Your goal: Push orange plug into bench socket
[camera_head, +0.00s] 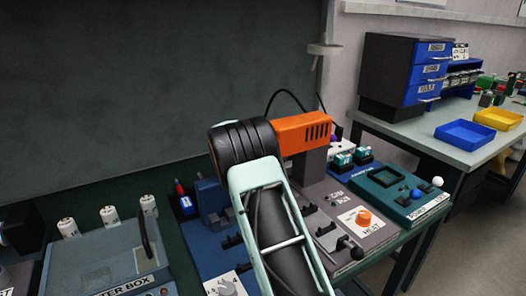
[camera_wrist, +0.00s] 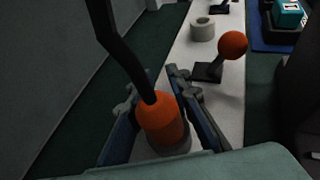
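The orange plug (camera_wrist: 160,122) stands roughly upright in the wrist view, with a thick black cable (camera_wrist: 122,55) rising from its top. A grey ring (camera_wrist: 181,143) shows around the plug's lower end; I cannot tell how deep the plug sits in it. My gripper (camera_wrist: 156,88) has one blue-grey finger close on each side of the plug and appears shut on it. In the head view my arm hides the plug and gripper; only a black cable (camera_head: 285,93) arches up behind it.
An empty grey ring (camera_wrist: 203,28) and a lever with an orange ball (camera_wrist: 233,45) stand near the plug. The head view shows a heat panel with an orange knob (camera_head: 363,217), a green panel with levers (camera_head: 397,190), and a second bench (camera_head: 465,157) with blue and yellow trays.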

